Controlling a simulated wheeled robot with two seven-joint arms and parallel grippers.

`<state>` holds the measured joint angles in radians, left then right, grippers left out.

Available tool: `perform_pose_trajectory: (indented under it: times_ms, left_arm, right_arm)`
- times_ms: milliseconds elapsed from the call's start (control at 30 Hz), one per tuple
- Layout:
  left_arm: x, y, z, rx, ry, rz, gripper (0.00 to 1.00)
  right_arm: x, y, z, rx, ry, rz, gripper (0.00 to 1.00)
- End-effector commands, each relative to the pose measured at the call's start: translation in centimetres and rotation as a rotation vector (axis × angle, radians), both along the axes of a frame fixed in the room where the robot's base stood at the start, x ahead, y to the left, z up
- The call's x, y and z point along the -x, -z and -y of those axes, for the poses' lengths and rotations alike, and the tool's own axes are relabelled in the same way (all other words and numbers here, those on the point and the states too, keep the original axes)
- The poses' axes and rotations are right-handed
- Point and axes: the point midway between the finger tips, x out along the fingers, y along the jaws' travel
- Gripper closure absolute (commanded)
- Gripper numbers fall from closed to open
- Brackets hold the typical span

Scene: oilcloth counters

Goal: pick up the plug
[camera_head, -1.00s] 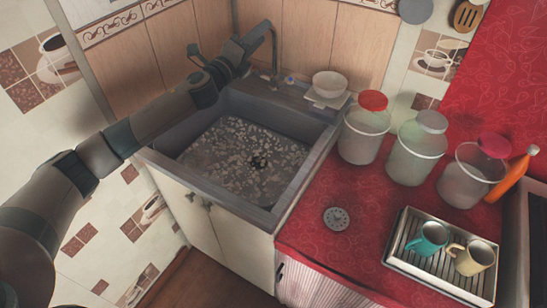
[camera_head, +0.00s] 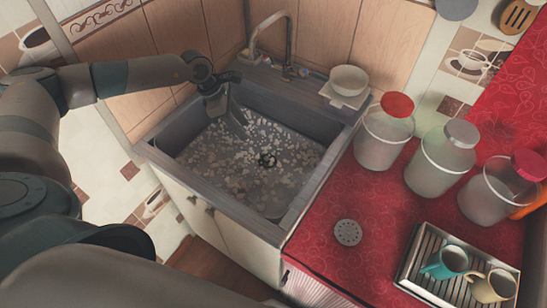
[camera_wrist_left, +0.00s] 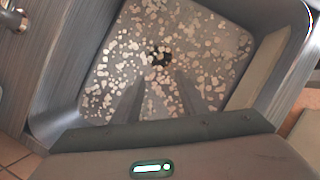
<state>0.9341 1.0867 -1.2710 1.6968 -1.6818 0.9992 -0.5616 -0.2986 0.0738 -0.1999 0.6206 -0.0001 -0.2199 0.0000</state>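A dark round piece (camera_head: 267,159) sits in the middle of the sink floor, at the drain. It also shows in the left wrist view (camera_wrist_left: 159,56), beyond the fingertips. I cannot tell whether it is a loose plug or the drain fitting. A grey round disc with holes (camera_head: 348,232) lies flat on the red counter, right of the sink. My left gripper (camera_head: 239,128) points down into the sink, left of and above the dark piece. Its fingers are apart with nothing between them in the left wrist view (camera_wrist_left: 161,82). My right gripper is not seen.
The grey sink (camera_head: 184,131) has raised walls, with a tap (camera_head: 290,45) behind it. A white bowl (camera_head: 349,79) stands at its back right corner. Several lidded jars and a metal tray (camera_head: 411,268) with two cups stand on the red counter (camera_head: 325,204).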

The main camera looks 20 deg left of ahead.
Motion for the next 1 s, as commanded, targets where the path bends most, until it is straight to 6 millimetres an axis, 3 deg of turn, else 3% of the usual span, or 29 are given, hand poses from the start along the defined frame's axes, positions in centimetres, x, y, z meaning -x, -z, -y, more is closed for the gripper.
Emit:
perform_pose_trajectory:
  times_ms: [467, 667, 1000]
  left_arm:
    - [-0.2, 0.6, 0.3, 0.0, 0.0, -0.001, 0.61]
    - [-0.6, 3.0, 1.3, 0.001, 0.0, -0.003, 0.61]
    - [-1.8, 8.6, 3.4, 0.0, 0.0, -0.001, 0.61]
  right_arm:
    - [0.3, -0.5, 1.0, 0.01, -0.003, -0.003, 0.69]
    - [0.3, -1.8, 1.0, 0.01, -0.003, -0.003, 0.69]
    - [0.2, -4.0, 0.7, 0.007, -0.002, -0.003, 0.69]
